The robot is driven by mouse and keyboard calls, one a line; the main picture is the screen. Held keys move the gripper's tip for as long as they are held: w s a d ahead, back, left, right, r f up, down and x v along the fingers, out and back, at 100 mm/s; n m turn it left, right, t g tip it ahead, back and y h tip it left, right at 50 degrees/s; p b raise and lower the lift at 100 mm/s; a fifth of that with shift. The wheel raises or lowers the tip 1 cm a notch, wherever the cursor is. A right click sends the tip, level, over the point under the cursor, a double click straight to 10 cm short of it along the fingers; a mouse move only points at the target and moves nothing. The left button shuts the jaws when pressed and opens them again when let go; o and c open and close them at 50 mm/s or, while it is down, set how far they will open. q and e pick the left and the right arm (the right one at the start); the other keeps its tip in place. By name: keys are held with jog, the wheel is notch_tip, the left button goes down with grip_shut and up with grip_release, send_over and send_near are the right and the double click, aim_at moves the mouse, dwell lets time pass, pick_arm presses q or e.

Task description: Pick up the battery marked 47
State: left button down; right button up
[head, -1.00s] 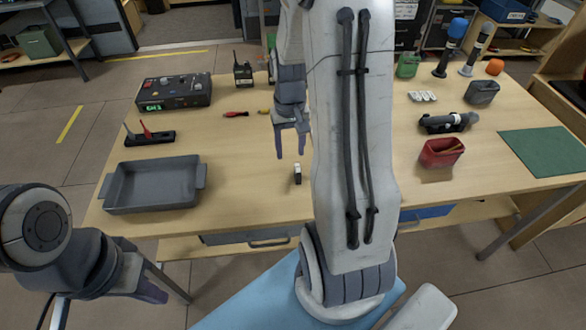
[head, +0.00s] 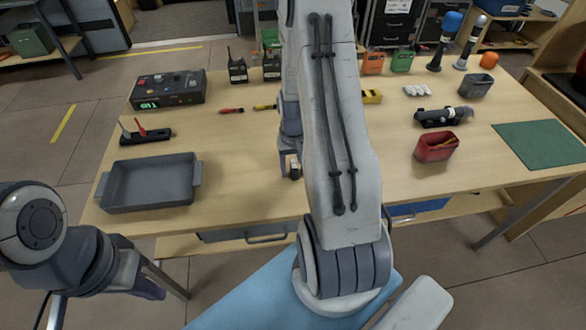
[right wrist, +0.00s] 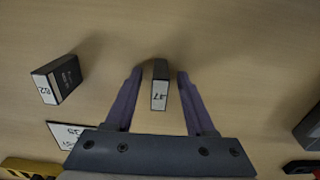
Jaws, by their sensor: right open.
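The battery marked 47 (right wrist: 160,86) is a small dark block with a white label. It stands between the two fingers of my right gripper (right wrist: 160,76) in the right wrist view, with a gap on both sides. My right gripper is open and points down over the table. In the head view the battery (head: 294,171) shows at the gripper's tip (head: 289,160), partly hidden by my right arm. A second battery (right wrist: 58,80), with a label reading 82 or 28, lies left in the wrist view. My left gripper (head: 150,288) hangs off the table's front left; its jaws are unclear.
A grey tray (head: 150,207) is on the table's left. A black control box (head: 167,89) and red-handled holder (head: 145,137) stand behind it. A red bin (head: 436,148) and green mat (head: 540,145) are at right. A white card (right wrist: 66,133) lies near the gripper.

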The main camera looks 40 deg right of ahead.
grip_shut()
dwell(0.3)
